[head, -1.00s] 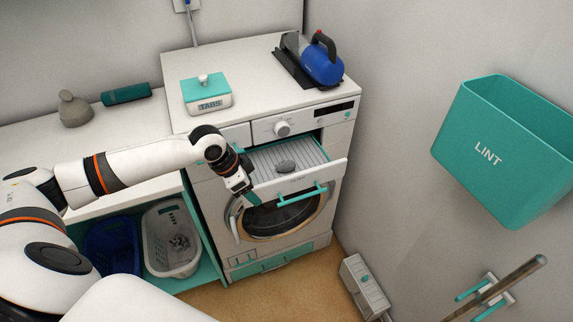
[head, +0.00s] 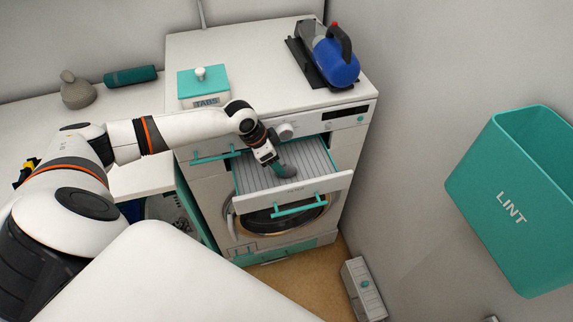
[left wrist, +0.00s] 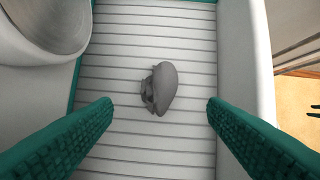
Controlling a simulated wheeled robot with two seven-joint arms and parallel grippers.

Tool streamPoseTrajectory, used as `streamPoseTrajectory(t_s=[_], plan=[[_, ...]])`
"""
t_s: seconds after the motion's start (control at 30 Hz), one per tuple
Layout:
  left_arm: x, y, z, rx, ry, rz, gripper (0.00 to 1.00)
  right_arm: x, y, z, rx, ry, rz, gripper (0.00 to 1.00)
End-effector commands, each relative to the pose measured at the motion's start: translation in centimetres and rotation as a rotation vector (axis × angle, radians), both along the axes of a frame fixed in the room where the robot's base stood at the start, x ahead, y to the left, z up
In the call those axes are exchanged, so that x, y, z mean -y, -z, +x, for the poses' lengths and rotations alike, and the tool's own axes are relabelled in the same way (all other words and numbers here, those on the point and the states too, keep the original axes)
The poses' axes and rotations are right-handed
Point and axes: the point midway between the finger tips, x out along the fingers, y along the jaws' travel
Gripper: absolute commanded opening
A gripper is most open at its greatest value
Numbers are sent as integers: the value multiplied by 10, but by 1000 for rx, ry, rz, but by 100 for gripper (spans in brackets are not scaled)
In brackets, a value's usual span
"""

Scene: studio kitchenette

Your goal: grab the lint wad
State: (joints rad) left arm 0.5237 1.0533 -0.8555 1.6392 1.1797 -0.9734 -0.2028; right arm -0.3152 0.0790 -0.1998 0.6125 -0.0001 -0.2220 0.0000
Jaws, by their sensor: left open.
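The lint wad (head: 288,172) is a small grey lump lying on the ribbed floor of the pulled-out filter drawer (head: 318,187) in the white machine. My left gripper (head: 277,164) is over the drawer beside the wad and partly covers it in the head view. In the left wrist view the wad (left wrist: 160,88) lies centred ahead, between the lines of the two teal fingers (left wrist: 160,108). The jaws are wide open with nothing between the pads; the wad looks a little beyond the tips. My right gripper is out of view.
The drawer's walls stand close on both sides of my fingers. A teal LINT bin (head: 510,205) hangs on the right wall. A teal-lidded TABS box (head: 204,86) and a blue appliance (head: 335,60) stand on the machine's top.

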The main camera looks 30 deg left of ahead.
Motion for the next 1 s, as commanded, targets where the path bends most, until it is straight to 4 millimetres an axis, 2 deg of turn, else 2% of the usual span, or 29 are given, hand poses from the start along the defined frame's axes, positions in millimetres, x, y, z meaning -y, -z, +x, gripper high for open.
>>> streamPoseTrajectory(t_s=[0.13,0.23,0.4,0.6,0.8,1.0], plan=[[3,9,3,1,0,1,67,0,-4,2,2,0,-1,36],[5,17,5,-1,0,0,67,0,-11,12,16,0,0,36],[10,42,12,-1,0,0,67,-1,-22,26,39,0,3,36],[13,57,17,1,1,1,67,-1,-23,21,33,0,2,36],[13,58,17,1,1,1,67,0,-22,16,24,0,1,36],[13,58,16,1,1,1,35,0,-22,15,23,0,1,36]])
